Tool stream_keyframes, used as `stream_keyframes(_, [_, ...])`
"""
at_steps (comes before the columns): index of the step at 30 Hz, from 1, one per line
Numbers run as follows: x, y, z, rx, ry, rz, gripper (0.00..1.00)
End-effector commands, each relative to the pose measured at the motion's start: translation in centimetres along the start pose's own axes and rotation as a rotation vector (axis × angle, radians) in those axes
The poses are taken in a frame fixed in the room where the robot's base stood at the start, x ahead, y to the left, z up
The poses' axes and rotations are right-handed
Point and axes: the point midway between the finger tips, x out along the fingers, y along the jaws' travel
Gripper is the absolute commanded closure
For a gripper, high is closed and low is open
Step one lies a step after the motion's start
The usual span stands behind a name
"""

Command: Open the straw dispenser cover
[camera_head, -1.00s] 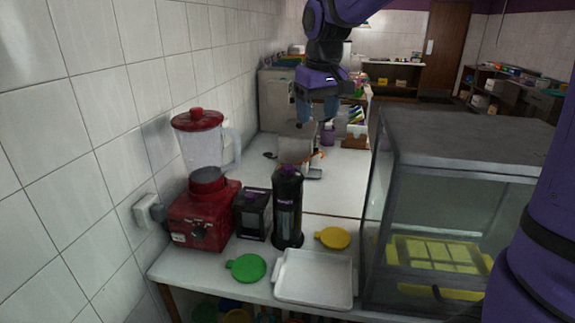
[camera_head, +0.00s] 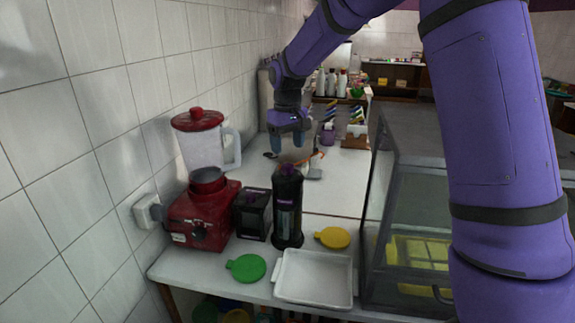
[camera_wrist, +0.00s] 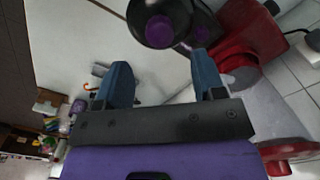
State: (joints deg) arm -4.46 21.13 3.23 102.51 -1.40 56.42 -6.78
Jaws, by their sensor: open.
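The straw dispenser appears to be the tall black cylinder (camera_head: 288,212) with purple on its top, standing upright on the counter. Its cover looks closed, though fine detail is too small to tell. In the wrist view, a round black top with a purple centre (camera_wrist: 160,30), likely the same dispenser, shows beyond the fingertips. My gripper (camera_head: 287,143) is above and slightly behind the dispenser in the head view, fingers pointing down. In the wrist view my gripper (camera_wrist: 158,68) has its two blue fingers spread apart with nothing between them. It is not touching the dispenser.
A red blender (camera_head: 202,212) and a small black box (camera_head: 252,214) stand left of the dispenser. A yellow lid (camera_head: 333,237), a green lid (camera_head: 247,267) and a white tray (camera_head: 314,279) lie in front. A glass case (camera_head: 380,215) stands right.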

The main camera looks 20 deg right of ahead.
Motion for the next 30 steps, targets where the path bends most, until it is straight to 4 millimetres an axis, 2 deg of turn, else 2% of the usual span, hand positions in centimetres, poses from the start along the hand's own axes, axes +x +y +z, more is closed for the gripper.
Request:
stream_keyframes(1, [1.1, 0.0, 0.0, 0.000, -0.004, 0.000, 0.37])
stream_keyframes(6, [3.9, 0.0, 0.0, 0.000, -0.003, 0.000, 0.37])
stream_keyframes(12, [6.0, 0.0, 0.0, 0.000, -0.002, 0.000, 0.37])
stream_keyframes(24, [6.7, 0.0, 0.0, 0.000, 0.001, 0.000, 0.37])
stream_keyframes(26, [6.7, 0.0, 0.0, 0.000, 0.001, 0.000, 0.48])
stream_keyframes(30, [6.7, 0.0, 0.0, 0.000, 0.001, 0.000, 0.81])
